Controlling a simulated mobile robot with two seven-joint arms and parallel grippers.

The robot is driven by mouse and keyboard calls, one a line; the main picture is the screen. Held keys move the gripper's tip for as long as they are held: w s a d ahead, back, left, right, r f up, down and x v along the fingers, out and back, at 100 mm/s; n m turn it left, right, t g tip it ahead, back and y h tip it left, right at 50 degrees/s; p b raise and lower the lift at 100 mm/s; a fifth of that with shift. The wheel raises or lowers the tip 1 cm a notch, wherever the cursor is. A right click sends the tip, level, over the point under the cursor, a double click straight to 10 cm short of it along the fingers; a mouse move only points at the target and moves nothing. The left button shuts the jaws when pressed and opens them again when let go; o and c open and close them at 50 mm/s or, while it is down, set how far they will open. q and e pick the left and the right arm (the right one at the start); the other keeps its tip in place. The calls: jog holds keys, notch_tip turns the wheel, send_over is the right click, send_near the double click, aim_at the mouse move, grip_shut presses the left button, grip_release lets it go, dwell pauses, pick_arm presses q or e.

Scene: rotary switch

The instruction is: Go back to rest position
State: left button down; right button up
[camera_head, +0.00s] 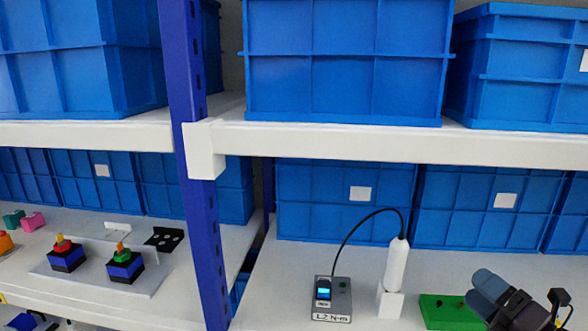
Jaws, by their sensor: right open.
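My right gripper (540,308) is at the lower right of the head view, above the lower shelf and beside a green block (445,312). It is open, cut off by the bottom edge, and nothing shows between its fingers. Two rotary switches stand on a pale tray (92,278) at the left. One switch (66,256) has a dark blue and black body with a red and yellow top. The other switch (125,266) has a similar body with a green and orange top.
A grey meter (332,301) reading "1.2 N·m" is cabled to a white upright tool (397,266). A blue post (200,240) divides the shelves. Blue bins (345,190) line the back. A black bracket (165,238) and a pink part (33,222) lie at the left.

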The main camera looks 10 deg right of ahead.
jog(key=s+a+f+m+g+h, duration=0.1)
jog(key=s+f+m+g+h, duration=0.3)
jog(key=f+m, duration=0.4)
jog(key=s+f+m+g+h, duration=0.25)
jog(key=f+m+h, duration=0.35)
jog(key=m, duration=0.3)
jog(key=s+a+f+m+g+y, duration=0.1)
jog(key=s+a+f+m+g, duration=0.3)
jog(key=s, duration=0.3)
jog(key=s+a+f+m+g+y, duration=0.1)
jog(key=s+a+f+m+g, duration=0.2)
jog(key=s+a+m+g, duration=0.4)
jog(key=w+d+f+n+t+b, duration=0.1)
jog(key=w+f+t+b, duration=0.2)
jog(key=f, duration=0.7)
jog(key=w+d+f+t+b, duration=0.1)
jog(key=w+f+t+b, duration=0.2)
jog(key=f+t+b, duration=0.4)
notch_tip(320, 180, down, 4)
jog(key=shift+d+f+n, duration=0.2)
jog(key=shift+d+n, duration=0.1)
jog(key=shift+n, duration=0.1)
